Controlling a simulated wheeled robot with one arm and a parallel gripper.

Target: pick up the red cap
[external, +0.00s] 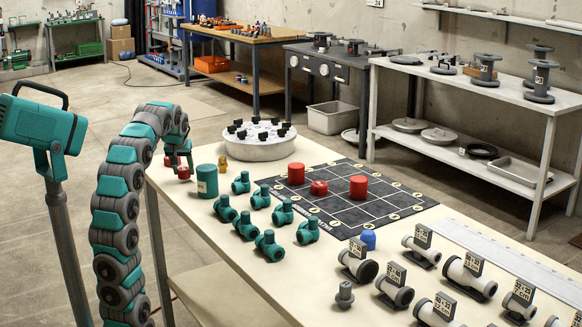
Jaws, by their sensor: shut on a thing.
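My gripper (178,162) hangs from the arm's end over the far left edge of the table (180,205). It is shut on a small red cap (183,172). A red patch also shows at the left finger; I cannot tell if it belongs to the same cap. The fingers partly hide the cap, and I cannot tell whether it touches the tabletop. Two red cylinders, the left one (296,173) and the right one (358,187), stand on the black gridded mat (335,215). A smaller red piece (319,187) lies between them.
A teal cylinder (207,181) and a small tan piece (223,165) stand just right of my gripper. A round white stand (259,147) with black knobs is behind. Several teal fittings (245,226) cover the near middle. Grey fittings (358,262) and a blue piece (368,239) are at right.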

